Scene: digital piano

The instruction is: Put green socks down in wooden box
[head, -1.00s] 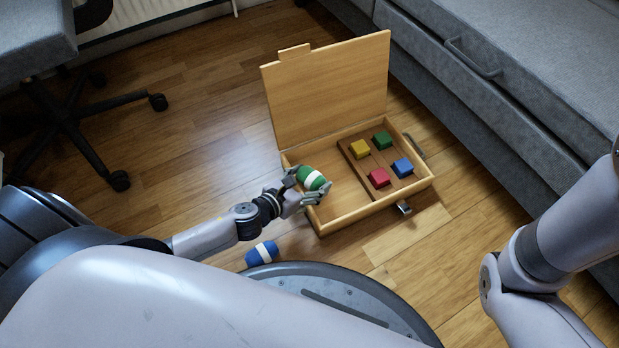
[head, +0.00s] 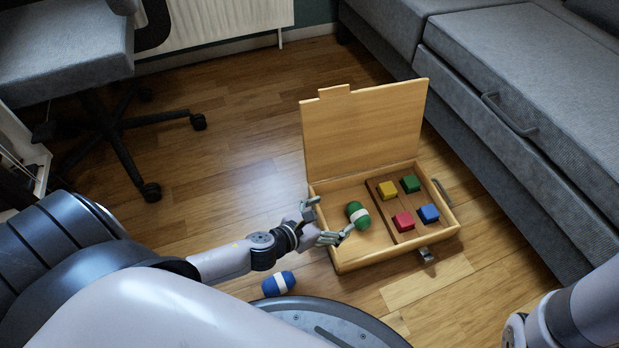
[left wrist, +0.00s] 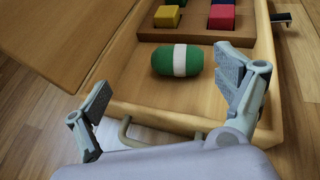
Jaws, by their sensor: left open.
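The green socks (head: 358,215), a rolled bundle with a white band, lie on the floor of the open wooden box (head: 349,264), in its left compartment. They also show in the left wrist view (left wrist: 180,60), beyond my fingertips and apart from them. My left gripper (head: 330,221) is open and empty at the box's left wall; its spread fingers show in the left wrist view (left wrist: 165,95). My right gripper is out of view; only part of that arm shows at the lower right.
Blue socks (head: 279,284) with a white band lie on the wooden floor beside my base. Yellow, green, red (head: 403,222) and blue blocks sit in the box's right part. The box lid (head: 365,130) stands open. A grey sofa (head: 520,90) and an office chair (head: 120,130) stand nearby.

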